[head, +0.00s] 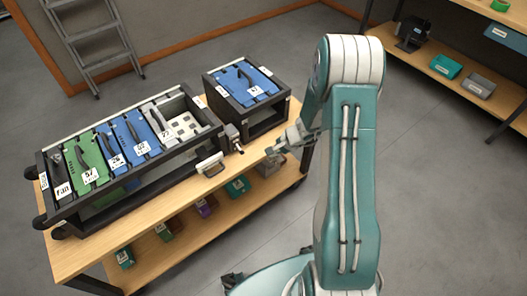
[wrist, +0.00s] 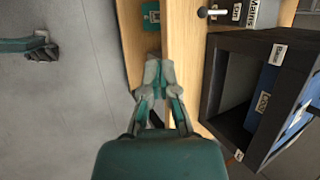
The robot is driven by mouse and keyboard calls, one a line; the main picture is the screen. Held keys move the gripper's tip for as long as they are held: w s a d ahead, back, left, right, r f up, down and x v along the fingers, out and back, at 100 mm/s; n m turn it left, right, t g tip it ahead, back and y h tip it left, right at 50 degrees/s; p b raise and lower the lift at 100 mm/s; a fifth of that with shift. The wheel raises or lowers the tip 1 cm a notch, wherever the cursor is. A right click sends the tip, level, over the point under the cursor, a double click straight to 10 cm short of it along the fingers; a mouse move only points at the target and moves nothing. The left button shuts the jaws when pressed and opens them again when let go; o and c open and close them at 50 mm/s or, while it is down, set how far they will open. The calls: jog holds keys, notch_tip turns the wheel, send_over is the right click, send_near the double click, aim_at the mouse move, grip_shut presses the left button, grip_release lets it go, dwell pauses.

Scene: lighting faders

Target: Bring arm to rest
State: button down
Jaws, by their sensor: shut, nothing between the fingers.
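My arm (head: 348,190) is raised and bent, its teal and white links filling the right-centre of the head view. My gripper (head: 280,145) is over the right end of the wooden cart, just in front of the small black rack. In the wrist view my gripper (wrist: 154,68) is shut and empty, its fingertips close together over the cart's edge (wrist: 180,60). I cannot tell from these views whether it touches the cart.
A long black fader rack (head: 150,190) with blue, green and grey modules sits on the cart. A small black rack (head: 262,123) with a blue module stands at its right end. Small boxes sit on the lower shelf (head: 195,230). A ladder (head: 90,40) and shelving (head: 470,85) stand behind.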

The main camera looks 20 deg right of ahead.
jog(key=shift+s+d+r, duration=0.25)
jog(key=shift+s+d, duration=0.1)
jog(key=shift+d, duration=0.05)
